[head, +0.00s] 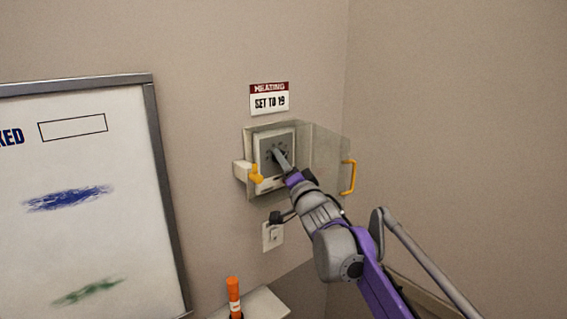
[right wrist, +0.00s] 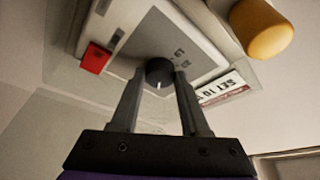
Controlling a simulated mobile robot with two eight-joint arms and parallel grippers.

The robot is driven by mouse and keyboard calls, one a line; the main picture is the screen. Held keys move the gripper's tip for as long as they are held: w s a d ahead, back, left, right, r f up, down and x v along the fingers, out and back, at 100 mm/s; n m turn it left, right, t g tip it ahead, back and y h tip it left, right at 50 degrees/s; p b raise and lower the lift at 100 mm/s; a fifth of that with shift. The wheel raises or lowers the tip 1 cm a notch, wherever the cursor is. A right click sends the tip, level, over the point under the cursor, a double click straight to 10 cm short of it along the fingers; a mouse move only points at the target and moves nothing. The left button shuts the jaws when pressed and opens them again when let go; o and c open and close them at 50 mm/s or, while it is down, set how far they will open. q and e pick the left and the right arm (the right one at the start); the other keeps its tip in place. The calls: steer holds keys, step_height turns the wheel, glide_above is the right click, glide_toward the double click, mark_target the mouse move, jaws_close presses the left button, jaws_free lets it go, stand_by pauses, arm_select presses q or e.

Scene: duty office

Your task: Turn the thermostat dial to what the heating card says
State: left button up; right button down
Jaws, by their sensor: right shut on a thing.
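The heating card (head: 269,98) is on the wall and reads "HEATING SET TO 19". Below it is the thermostat (head: 262,142), a pale unit with a grey face, inside a clear cover box that stands open to the right. In the right wrist view the dark round dial (right wrist: 159,72) with a white pointer mark sits between my right gripper's fingertips (right wrist: 157,80). The right gripper is shut on the dial. In the head view the gripper (head: 282,160) reaches the thermostat face and hides the dial. My left gripper is not in view.
The clear cover door (head: 328,155) with a yellow handle (head: 348,177) stands open right of my gripper. A yellow knob (head: 256,174) is at the box's lower left. A wall switch (head: 272,236) is below. A whiteboard (head: 90,245) and an orange marker (head: 234,297) are left.

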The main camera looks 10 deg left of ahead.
steer(key=shift+c, duration=1.9)
jaws_free()
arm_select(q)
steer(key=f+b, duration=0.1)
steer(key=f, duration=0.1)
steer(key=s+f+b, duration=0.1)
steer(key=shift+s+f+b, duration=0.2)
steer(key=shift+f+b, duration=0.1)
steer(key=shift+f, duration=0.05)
arm_select(e)
steer(key=v, duration=1)
steer(key=shift+s+d, duration=0.25)
steer(key=shift+s, duration=0.05)
steer(key=shift+f, duration=0.15)
